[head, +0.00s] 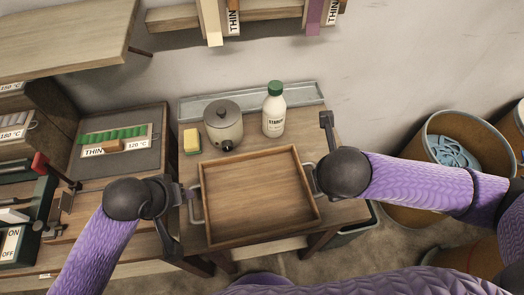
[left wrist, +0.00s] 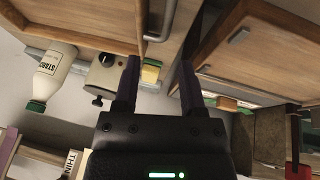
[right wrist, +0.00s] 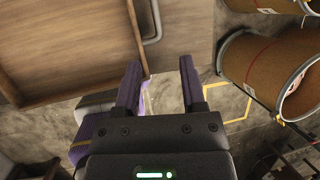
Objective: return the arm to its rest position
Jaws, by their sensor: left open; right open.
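My left gripper (left wrist: 160,90) is open and empty, at the left side of the wooden tray; its fingers also show in the head view (head: 187,193). My right gripper (right wrist: 160,85) is open and empty at the tray's right side; in the head view its fingers are mostly hidden behind its dark wrist. The wooden tray (head: 256,205) sits on the small table, with a metal handle on each side. The left handle (head: 196,206) is close to my left fingers. The right handle also shows in the right wrist view (right wrist: 153,22), apart from the fingers. The tray looks empty.
A grey pot (head: 223,128), a white starch bottle (head: 274,115) with a green cap and a yellow sponge (head: 191,141) stand behind the tray. Brown drums (head: 432,150) stand at the right. A wooden shelf (head: 65,40) overhangs the upper left.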

